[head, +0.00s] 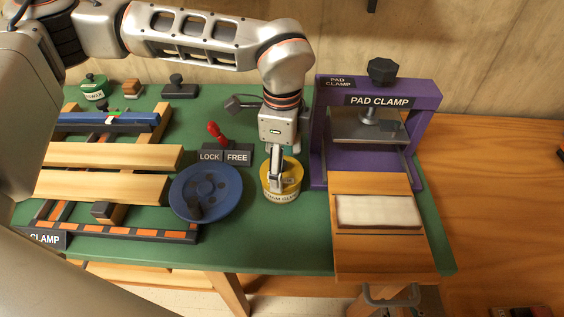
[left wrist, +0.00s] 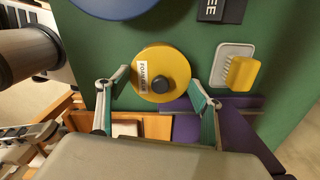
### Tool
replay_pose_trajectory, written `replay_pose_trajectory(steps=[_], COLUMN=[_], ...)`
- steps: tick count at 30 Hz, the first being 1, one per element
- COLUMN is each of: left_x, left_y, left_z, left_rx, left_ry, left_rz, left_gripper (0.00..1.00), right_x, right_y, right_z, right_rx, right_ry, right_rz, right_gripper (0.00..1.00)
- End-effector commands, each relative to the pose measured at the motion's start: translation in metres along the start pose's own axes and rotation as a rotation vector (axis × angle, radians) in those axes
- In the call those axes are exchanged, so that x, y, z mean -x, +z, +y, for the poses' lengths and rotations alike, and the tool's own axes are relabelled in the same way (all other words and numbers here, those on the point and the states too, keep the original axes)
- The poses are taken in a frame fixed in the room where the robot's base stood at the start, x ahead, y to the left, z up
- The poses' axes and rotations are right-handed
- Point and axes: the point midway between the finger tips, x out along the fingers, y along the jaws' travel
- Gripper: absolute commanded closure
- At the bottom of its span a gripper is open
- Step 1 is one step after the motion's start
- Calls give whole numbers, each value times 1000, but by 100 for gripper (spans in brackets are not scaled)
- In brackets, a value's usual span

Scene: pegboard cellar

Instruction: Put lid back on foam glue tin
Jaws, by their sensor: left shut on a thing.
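The foam glue tin (head: 283,197) stands upright on the green mat, between the blue disc and the purple pad clamp. It has a pale label, and yellow shows around its top. The round yellow lid (left wrist: 170,62) with a black knob fills the middle of the left wrist view. My left gripper (head: 277,184) points down over the tin, its fingers on opposite edges of the lid. The fingers hide part of the tin's top in the head view. I cannot tell whether the lid is fully seated. My right gripper is not in view.
A blue disc (head: 206,188) lies close left of the tin. The purple pad clamp (head: 318,150) stands close right. A LOCK/FREE plate (head: 224,157) with a red lever is behind. A yellow block (left wrist: 243,73) sits by a pale tray (left wrist: 222,58). Bare green mat lies in front.

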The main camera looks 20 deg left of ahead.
Motion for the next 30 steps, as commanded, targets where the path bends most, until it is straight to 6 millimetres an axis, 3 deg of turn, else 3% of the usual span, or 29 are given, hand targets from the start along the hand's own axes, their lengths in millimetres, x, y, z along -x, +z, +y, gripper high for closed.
replay_pose_trajectory(steps=[14, 30], left_x=[0, -3], left_y=[0, 0], left_z=[0, 0], left_rx=[1, 1], left_ry=[0, 1], left_rz=[0, 0], left_gripper=[52, 52], right_x=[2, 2], right_y=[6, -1], right_z=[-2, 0], right_rx=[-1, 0], right_ry=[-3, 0], right_rz=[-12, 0], right_gripper=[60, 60])
